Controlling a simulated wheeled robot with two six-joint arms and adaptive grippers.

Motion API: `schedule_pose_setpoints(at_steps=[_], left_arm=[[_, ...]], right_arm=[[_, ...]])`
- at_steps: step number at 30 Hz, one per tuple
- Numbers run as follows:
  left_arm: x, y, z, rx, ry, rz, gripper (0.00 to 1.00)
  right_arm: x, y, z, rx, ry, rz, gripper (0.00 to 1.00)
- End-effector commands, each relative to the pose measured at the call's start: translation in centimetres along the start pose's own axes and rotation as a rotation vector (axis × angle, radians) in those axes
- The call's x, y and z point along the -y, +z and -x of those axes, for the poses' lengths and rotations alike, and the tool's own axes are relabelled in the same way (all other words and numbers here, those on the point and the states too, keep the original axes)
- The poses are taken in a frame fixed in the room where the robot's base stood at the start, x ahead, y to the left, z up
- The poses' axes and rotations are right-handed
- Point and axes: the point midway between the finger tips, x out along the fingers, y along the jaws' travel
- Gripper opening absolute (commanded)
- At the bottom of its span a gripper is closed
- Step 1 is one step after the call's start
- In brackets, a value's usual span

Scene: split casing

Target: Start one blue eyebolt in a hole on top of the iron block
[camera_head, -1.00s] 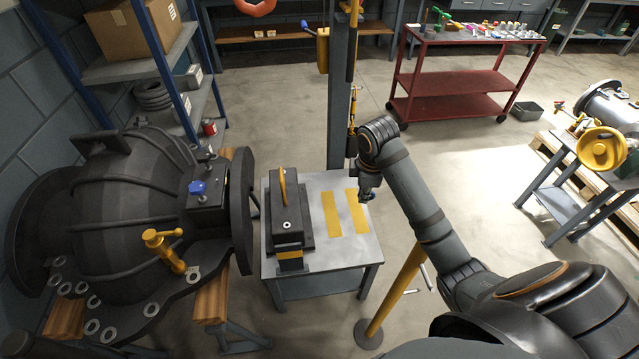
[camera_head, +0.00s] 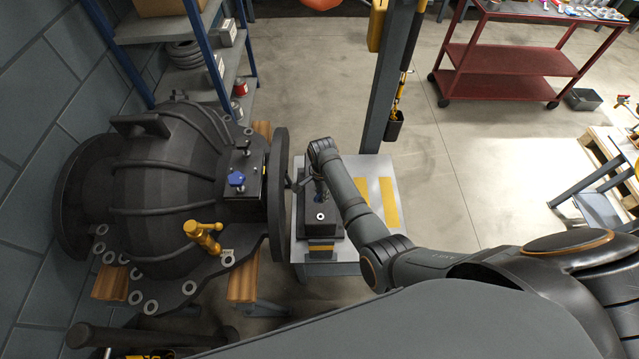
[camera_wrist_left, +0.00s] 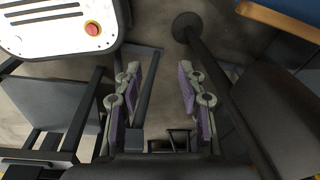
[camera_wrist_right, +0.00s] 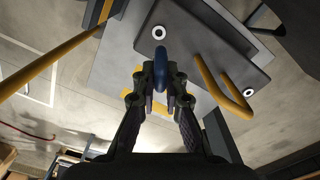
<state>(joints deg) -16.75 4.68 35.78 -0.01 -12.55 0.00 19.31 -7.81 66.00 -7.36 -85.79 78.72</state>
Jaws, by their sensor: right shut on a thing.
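The iron block (camera_head: 312,229) is dark and sits on the small grey table. A white-ringed hole (camera_head: 320,216) shows on its top. In the right wrist view two white-ringed holes, one far (camera_wrist_right: 158,32) and one at right (camera_wrist_right: 248,93), lie either side of the yellow handle (camera_wrist_right: 207,80). My right gripper (camera_head: 320,190) is over the block. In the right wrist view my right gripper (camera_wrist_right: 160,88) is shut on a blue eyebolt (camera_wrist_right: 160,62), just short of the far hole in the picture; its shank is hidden. My left gripper (camera_wrist_left: 160,78) is open and empty.
The large dark casing (camera_head: 170,170) stands close left of the table, with a blue-topped part (camera_head: 237,178) and a yellow fitting (camera_head: 203,237). A grey post (camera_head: 385,95) rises behind the table (camera_head: 372,165). The table's right side has yellow strips and is clear.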

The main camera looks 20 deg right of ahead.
Motion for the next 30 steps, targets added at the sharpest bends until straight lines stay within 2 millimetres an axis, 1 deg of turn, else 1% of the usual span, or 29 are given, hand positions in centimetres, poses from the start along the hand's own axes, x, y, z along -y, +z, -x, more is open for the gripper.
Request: schedule_pose_setpoints(at_steps=[5,10,14,20,24,27,30], left_arm=[[-0.1,1.4,-0.1,0.021,0.001,-0.001,0.4],[-0.3,2.1,-1.3,0.029,0.002,0.0,0.4],[-0.4,2.0,-3.0,0.025,0.002,0.0,0.4],[-0.7,1.3,-6.4,0.008,0.002,0.0,0.4],[-0.9,1.4,-8.5,0.006,0.002,0.001,0.4],[-0.9,1.6,-9.4,0.007,0.002,0.001,0.4],[-1.0,1.7,-9.7,0.008,0.002,0.001,0.4]], right_arm=[[0.0,0.1,-0.2,0.0,-0.001,-0.012,0.0],[0.0,0.1,-1.3,0.0,-0.001,-0.01,0.0],[0.0,0.1,-3.0,0.0,0.0,-0.01,0.0],[0.0,0.0,-6.0,0.0,0.0,-0.009,0.0],[0.0,0.0,-7.9,0.0,-0.001,-0.009,0.0],[0.1,0.0,-8.7,0.0,-0.002,-0.009,0.0],[0.1,0.0,-9.0,0.0,-0.002,-0.009,0.0]])
